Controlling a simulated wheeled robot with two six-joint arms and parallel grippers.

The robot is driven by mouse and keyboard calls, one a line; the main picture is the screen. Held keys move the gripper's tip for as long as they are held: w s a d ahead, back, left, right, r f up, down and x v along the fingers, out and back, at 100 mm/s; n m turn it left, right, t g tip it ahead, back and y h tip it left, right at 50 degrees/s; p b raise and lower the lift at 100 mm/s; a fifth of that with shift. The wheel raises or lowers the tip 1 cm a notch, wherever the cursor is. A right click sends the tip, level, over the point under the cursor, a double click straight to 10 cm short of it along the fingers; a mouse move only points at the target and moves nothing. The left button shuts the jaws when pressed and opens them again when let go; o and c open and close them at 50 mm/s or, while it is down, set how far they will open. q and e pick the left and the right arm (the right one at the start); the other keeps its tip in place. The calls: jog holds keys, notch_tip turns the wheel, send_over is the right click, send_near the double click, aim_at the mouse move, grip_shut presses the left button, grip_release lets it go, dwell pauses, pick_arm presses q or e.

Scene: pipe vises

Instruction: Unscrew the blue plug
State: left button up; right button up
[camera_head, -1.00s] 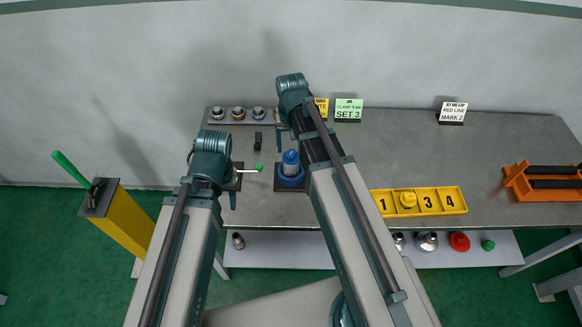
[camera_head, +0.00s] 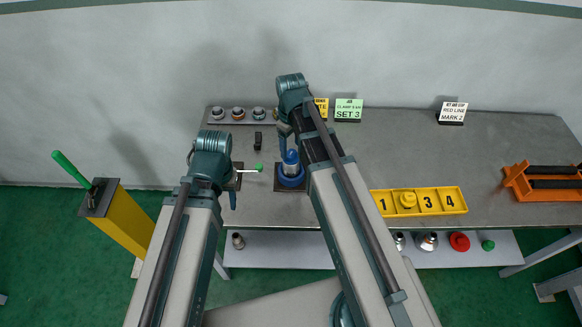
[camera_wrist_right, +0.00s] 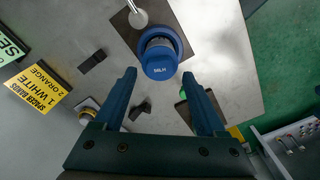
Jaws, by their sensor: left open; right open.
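The blue plug (camera_head: 291,156) sits upright on top of a pipe held in a vise with a blue ring base (camera_head: 291,179). My left gripper (camera_head: 232,197) is open and empty left of the vise.
A lever with a green knob (camera_head: 258,167) reaches toward the vise from the left. A small black block (camera_head: 258,140) and a rack of fittings (camera_head: 237,116) are behind. A yellow numbered tray (camera_head: 448,201) and an orange rack (camera_head: 518,183) stand right.

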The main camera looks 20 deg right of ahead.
jog(key=shift+f, duration=0.15)
notch_tip(320, 180, down, 2)
jog(key=shift+f+b, duration=0.1)
jog(key=shift+b, duration=1.1)
grip_shut()
jog(key=m, duration=1.4)
